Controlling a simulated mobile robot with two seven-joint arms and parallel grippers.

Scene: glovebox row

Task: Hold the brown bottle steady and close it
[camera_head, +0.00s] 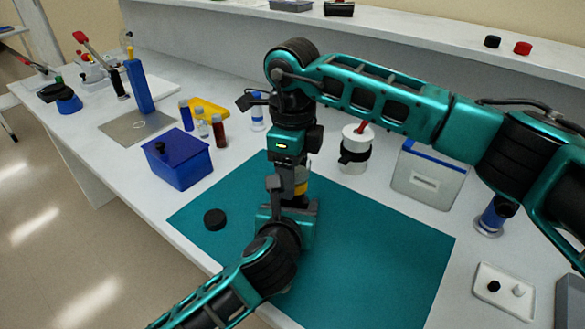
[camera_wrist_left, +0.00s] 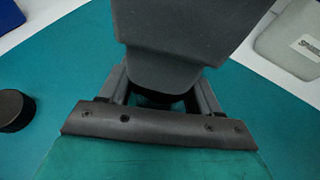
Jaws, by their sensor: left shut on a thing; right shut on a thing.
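The brown bottle (camera_head: 301,187) stands on the teal mat, mostly hidden by my grippers; only a yellowish strip of it shows in the head view. My left gripper (camera_head: 288,207) is low at the mat and shut on the bottle. My right gripper (camera_head: 286,182) points straight down from above and is shut at the bottle's top. In the left wrist view its grey body covers the top, and a dark edge (camera_wrist_left: 155,99), perhaps the cap, shows below it between my left fingers (camera_wrist_left: 160,104). The threads and the cap's seating are hidden.
A loose black round lid (camera_head: 215,219) lies on the mat (camera_head: 370,255) left of my grippers. A blue box (camera_head: 180,168) and several small vials stand at the left. A white jar (camera_head: 354,160), a lidded container (camera_head: 428,180) and a white tray (camera_head: 503,306) are at the right.

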